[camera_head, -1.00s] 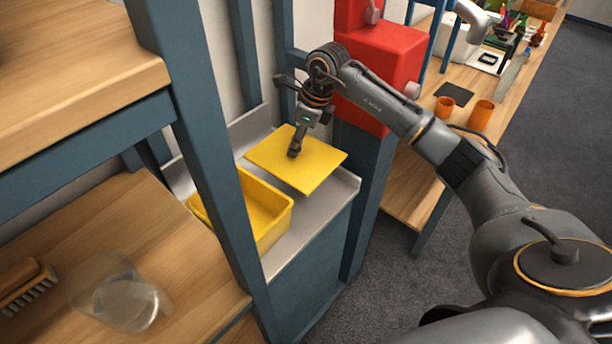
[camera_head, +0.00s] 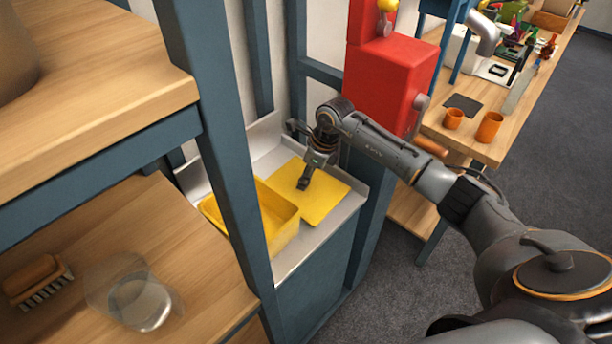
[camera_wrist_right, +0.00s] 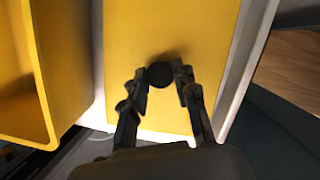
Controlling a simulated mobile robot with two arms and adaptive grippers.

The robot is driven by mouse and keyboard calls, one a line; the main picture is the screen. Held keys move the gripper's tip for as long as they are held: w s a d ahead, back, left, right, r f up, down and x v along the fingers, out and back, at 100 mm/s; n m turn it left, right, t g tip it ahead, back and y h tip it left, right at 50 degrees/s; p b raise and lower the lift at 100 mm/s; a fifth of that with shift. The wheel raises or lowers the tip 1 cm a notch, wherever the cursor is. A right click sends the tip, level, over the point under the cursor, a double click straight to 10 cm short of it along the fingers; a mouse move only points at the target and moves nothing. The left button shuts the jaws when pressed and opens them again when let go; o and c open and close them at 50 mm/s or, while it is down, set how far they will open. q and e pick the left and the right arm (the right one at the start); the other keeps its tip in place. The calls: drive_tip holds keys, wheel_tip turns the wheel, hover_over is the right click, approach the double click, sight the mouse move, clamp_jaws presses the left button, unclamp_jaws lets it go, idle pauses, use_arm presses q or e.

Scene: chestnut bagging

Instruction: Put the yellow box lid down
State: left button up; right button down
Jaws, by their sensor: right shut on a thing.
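The yellow box lid (camera_head: 322,200) is a flat square with a dark round knob (camera_wrist_right: 160,74). It lies level, on or just above the grey counter (camera_head: 312,240), right of the open yellow box (camera_head: 285,232). I cannot tell whether it touches the counter. My right gripper (camera_head: 303,186) points down at the lid's middle and is shut on its knob. In the right wrist view, the fingers (camera_wrist_right: 163,88) stand on both sides of the knob, and the lid (camera_wrist_right: 190,35) is beside the box (camera_wrist_right: 45,110). My left gripper is out of view.
A blue post (camera_head: 222,130) stands in front of the box's left part. A red machine (camera_head: 385,85) is behind my right arm. A wooden shelf at left holds a brush (camera_head: 40,283) and a clear container (camera_head: 135,295). Orange cups (camera_head: 488,127) stand on the far bench.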

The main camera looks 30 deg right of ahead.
drive_tip(key=c, duration=1.3)
unclamp_jaws()
drive_tip(key=shift+o, duration=1.3)
drive_tip(key=shift+r, duration=0.1)
drive_tip(key=b+v, duration=0.1)
drive_tip(key=v, duration=1.1)
